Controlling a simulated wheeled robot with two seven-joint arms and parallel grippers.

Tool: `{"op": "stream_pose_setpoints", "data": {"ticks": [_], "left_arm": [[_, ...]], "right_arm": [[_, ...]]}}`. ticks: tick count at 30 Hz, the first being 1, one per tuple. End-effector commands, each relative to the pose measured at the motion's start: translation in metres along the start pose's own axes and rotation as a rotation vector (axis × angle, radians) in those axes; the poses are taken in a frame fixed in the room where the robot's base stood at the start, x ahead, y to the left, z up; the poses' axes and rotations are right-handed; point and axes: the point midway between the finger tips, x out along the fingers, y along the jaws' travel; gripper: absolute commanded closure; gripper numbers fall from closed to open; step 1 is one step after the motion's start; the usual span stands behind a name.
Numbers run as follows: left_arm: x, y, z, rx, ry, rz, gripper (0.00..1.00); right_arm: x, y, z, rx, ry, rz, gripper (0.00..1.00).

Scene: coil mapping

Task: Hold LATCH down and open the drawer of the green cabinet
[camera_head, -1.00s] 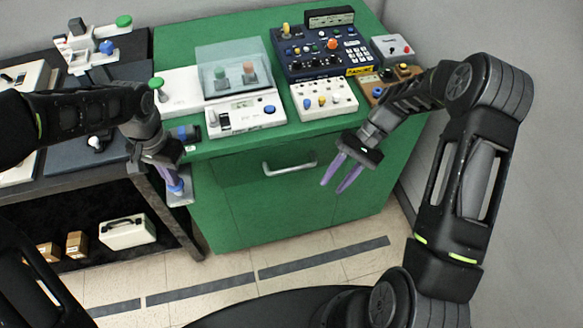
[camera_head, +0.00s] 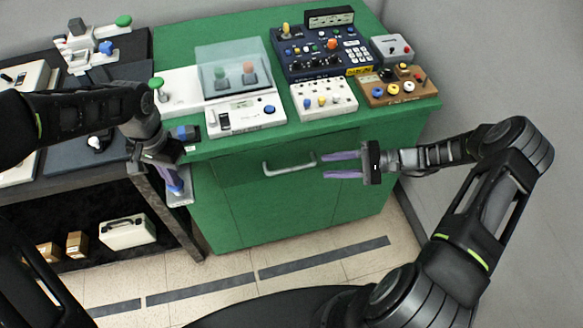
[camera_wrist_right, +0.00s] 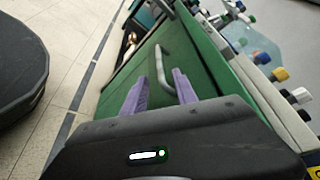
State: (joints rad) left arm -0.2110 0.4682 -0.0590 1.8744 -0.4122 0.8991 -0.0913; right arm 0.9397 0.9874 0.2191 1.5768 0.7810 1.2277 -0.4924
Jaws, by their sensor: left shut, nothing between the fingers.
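The green cabinet (camera_head: 240,215) has a drawer front (camera_head: 235,172) with a silver bar handle (camera_head: 289,168). The drawer looks closed. My right gripper (camera_head: 322,166) is open and empty, just right of the handle, its purple fingers pointing left at it. In the right wrist view, the handle (camera_wrist_right: 163,70) lies ahead between the fingers (camera_wrist_right: 160,86), apart from them. My left gripper (camera_head: 176,188) is shut and points down at a small grey bracket (camera_head: 181,200) on the cabinet's left side. Its fingertips hide what they touch there, and no LATCH label is readable.
The cabinet top holds a white device with a clear cover (camera_head: 243,117), a dark blue control panel (camera_head: 322,50), a white knob box (camera_head: 323,98) and a brown button board (camera_head: 398,88). A dark shelf (camera_head: 70,165) stands left. Floor in front is clear.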

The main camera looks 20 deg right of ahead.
Motion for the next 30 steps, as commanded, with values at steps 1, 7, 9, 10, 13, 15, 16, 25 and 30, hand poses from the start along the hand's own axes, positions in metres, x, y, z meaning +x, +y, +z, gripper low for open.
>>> {"op": "stream_pose_setpoints", "data": {"ticks": [1, 7, 9, 10, 13, 15, 16, 25, 30], "left_arm": [[0.001, 0.001, 0.001, 0.001, -0.002, 0.001, 1.00], [0.001, 0.001, 0.001, 0.000, -0.002, 0.001, 1.00], [0.001, 0.001, 0.001, 0.000, -0.002, 0.001, 1.00], [0.001, 0.001, 0.001, 0.000, -0.002, 0.001, 1.00], [0.001, 0.001, 0.001, 0.000, -0.002, 0.001, 1.00], [0.001, 0.001, 0.001, 0.000, -0.002, 0.001, 1.00], [0.001, 0.001, 0.001, 0.000, -0.002, 0.001, 1.00], [0.001, 0.001, 0.001, 0.000, -0.002, 0.001, 1.00], [0.001, 0.001, 0.001, 0.000, -0.002, 0.001, 1.00]], "right_arm": [[0.004, 0.000, 0.000, 0.000, -0.002, 0.000, 0.66], [0.031, 0.000, 0.001, 0.001, -0.005, 0.000, 0.66], [0.044, 0.000, 0.001, 0.000, -0.006, 0.001, 0.66], [0.050, 0.000, 0.001, 0.000, -0.005, 0.000, 0.66], [0.070, 0.001, 0.001, 0.002, -0.005, 0.001, 0.66], [0.083, 0.001, 0.001, 0.002, -0.004, 0.001, 0.66], [0.089, 0.001, 0.001, 0.002, -0.004, 0.001, 0.66], [0.117, 0.000, 0.001, 0.002, -0.001, 0.001, 0.66], [0.117, 0.000, 0.001, 0.001, 0.000, 0.001, 0.66]]}}
